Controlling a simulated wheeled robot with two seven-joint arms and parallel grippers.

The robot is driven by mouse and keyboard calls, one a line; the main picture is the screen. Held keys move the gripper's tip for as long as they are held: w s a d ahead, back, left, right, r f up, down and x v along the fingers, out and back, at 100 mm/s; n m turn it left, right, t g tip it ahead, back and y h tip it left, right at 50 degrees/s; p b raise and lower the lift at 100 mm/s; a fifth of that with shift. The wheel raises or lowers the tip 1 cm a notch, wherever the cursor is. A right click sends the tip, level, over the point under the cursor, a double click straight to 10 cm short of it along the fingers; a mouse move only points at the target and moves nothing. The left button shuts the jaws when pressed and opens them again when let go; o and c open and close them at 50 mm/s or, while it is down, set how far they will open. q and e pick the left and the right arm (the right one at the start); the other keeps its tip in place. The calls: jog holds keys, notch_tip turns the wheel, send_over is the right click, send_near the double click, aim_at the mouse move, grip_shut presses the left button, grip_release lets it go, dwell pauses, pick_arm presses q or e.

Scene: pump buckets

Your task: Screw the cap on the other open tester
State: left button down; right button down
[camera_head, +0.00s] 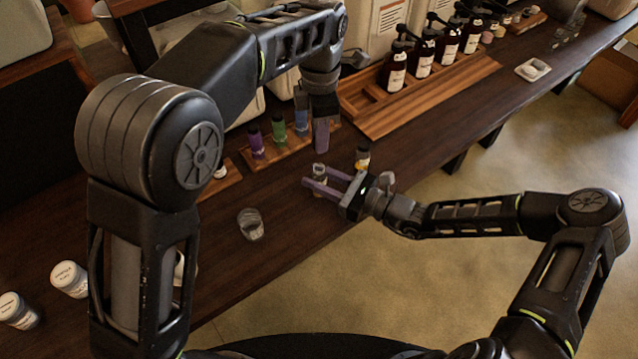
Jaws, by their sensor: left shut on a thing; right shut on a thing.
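My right gripper (322,186) is low over the table's front part, with its long fingers shut around a small tester (319,171). The tester's pale grey top shows above the fingers; I cannot make out whether it is capped. My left gripper (321,147) points down just above and behind that tester, with a visible gap between them. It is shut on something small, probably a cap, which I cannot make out. Purple (256,143), green (279,131) and blue (301,121) testers with dark tops stand in a wooden rack (290,153) left of the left gripper.
A clear glass (251,224) sits near the front edge. White-lidded jars (69,279) are at left. Bare table (300,225) lies in front.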

dwell(0.8)
pick_arm(q)
send_over(320, 166)
jog(key=shift+s+f, duration=0.1)
jog(key=shift+f, duration=2.4)
jog(key=shift+f, duration=0.1)
jog(key=shift+f, duration=0.8)
jog(key=shift+f, duration=0.55)
